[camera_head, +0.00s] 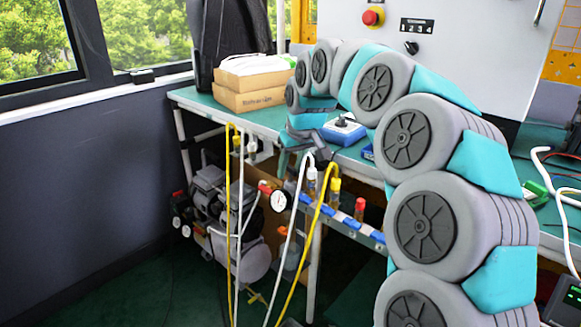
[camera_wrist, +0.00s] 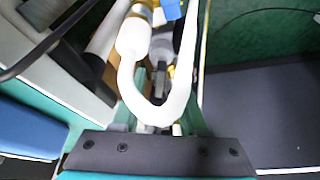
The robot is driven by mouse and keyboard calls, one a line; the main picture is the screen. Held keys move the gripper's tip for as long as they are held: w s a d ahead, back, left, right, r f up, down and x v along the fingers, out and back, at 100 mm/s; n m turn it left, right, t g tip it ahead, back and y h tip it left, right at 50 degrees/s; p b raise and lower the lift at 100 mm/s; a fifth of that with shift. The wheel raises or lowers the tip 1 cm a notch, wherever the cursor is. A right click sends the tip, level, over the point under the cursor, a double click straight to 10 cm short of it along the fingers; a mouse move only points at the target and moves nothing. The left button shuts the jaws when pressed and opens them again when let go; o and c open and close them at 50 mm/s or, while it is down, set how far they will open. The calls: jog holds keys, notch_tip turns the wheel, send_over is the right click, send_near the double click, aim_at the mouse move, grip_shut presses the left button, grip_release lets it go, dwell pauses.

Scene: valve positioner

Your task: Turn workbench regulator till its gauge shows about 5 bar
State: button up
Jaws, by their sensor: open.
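A round white gauge (camera_head: 279,200) with a dark rim hangs below the front edge of the workbench (camera_head: 262,116) in the head view. A small red part (camera_head: 265,187) sits beside it at the upper left. Which part is the regulator's knob is too small to tell, and the needle cannot be read. My gripper (camera_head: 293,158) points down at the bench's front edge, above the gauge and apart from it. It is open. In the wrist view a thick white hose (camera_wrist: 160,112) loops close in front of my gripper (camera_wrist: 160,130), below a brass fitting. The gauge does not show there.
White and yellow hoses (camera_head: 229,230) hang in front of the bench. A rail (camera_head: 345,218) with several blue and red-capped fittings runs to the right. A compressor (camera_head: 240,255) stands underneath. A blue box (camera_head: 342,131) and cardboard boxes (camera_head: 250,100) are on top. The floor at left is clear.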

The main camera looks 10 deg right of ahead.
grip_shut()
dwell(0.3)
jog(key=shift+m+b, duration=0.45)
jog(key=shift+m, duration=0.15)
grip_release()
jog(key=v, duration=0.7)
jog(key=shift+s+r, duration=0.25)
jog(key=shift+r, duration=0.15)
